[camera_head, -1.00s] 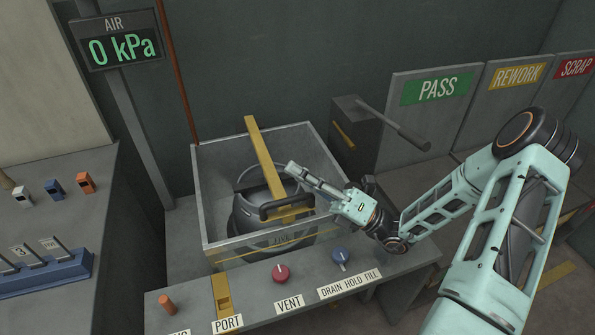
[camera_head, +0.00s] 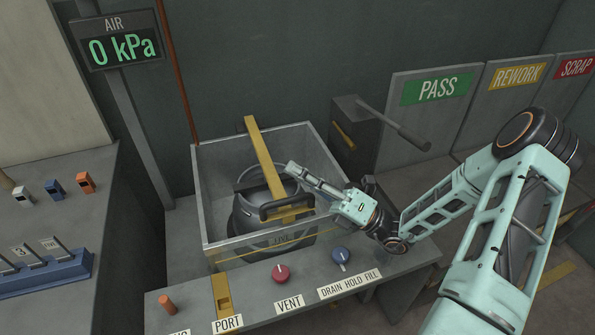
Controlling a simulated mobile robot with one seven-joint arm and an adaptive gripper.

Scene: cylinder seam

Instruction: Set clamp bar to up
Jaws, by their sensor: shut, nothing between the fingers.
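The yellow clamp bar (camera_head: 262,158) slants across the open grey tank, from above its back wall down toward the front. A black handle (camera_head: 286,204) is at its lower front end. A dark rounded cylinder (camera_head: 246,212) sits in the tank under the bar. My gripper (camera_head: 292,168) is shut and empty. Its fingertips are just right of the bar, above the tank, with the handle below them. I cannot tell whether they touch the bar.
The tank (camera_head: 222,243) has tall thin walls. In front, a panel carries a red VENT knob (camera_head: 280,272), a blue DRAIN HOLD FILL knob (camera_head: 340,254) and a yellow PORT piece (camera_head: 222,293). A dark box with a lever (camera_head: 400,133) stands right of the tank. The gauge (camera_head: 122,48) reads 0 kPa.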

